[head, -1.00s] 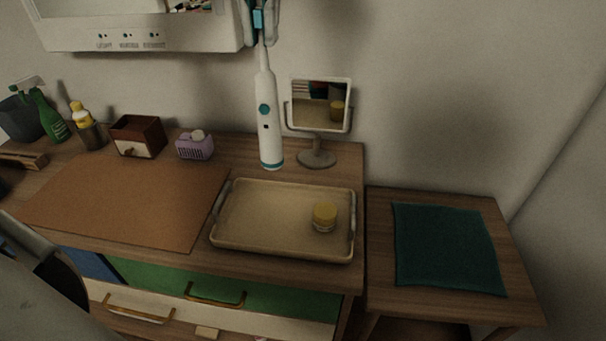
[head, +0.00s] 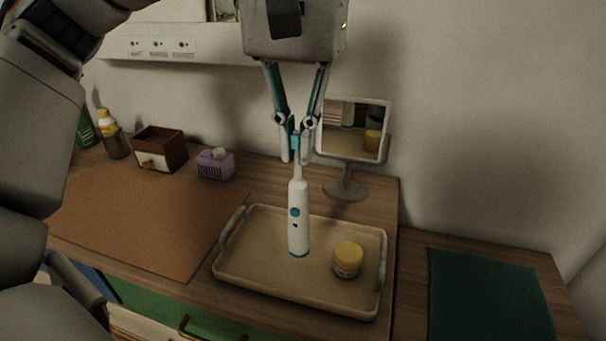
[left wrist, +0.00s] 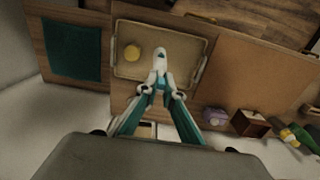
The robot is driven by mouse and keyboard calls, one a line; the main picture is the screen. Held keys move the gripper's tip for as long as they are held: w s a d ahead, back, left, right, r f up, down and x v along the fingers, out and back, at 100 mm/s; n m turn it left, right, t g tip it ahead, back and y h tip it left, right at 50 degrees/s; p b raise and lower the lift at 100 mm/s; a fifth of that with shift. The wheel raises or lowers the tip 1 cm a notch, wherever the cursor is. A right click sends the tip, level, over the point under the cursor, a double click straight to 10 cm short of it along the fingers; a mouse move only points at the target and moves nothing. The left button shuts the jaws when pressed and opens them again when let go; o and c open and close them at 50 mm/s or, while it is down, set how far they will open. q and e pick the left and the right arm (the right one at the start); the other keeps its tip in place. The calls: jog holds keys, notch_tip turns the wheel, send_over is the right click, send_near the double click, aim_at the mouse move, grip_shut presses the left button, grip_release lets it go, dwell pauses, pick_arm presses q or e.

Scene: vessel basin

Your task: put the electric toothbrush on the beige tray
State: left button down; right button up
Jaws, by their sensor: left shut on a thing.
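The electric toothbrush (head: 298,218) is white with a teal button and a teal base ring. It hangs upright, head up, in my left gripper (head: 295,150), which is shut on its top end. In the head view its base overlaps the beige tray (head: 240,275); I cannot tell whether it touches the tray floor. In the left wrist view the toothbrush (left wrist: 160,62) shows between the fingers, over the tray (left wrist: 130,74). My right gripper is not in view.
A yellow-lidded jar (head: 348,259) stands on the tray's right part. A mirror on a stand (head: 345,188) is behind the tray. A purple basket (head: 215,164) and a wooden box (head: 160,150) stand at the back left. A teal cloth (head: 487,298) lies at right.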

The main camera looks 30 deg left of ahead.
aim_at(298, 184)
pick_arm(q)
jog(key=shift+f, duration=0.2)
notch_tip(298, 184, down, 3)
jog(key=shift+f+b, duration=0.1)
jog(key=shift+b, duration=0.5)
jog(key=shift+f, duration=0.55)
jog(key=shift+r, duration=0.1)
jog(key=shift+s, duration=0.1)
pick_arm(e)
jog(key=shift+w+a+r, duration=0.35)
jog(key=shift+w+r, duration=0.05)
pick_arm(q)
jog(key=c, duration=2.2)
grip_release()
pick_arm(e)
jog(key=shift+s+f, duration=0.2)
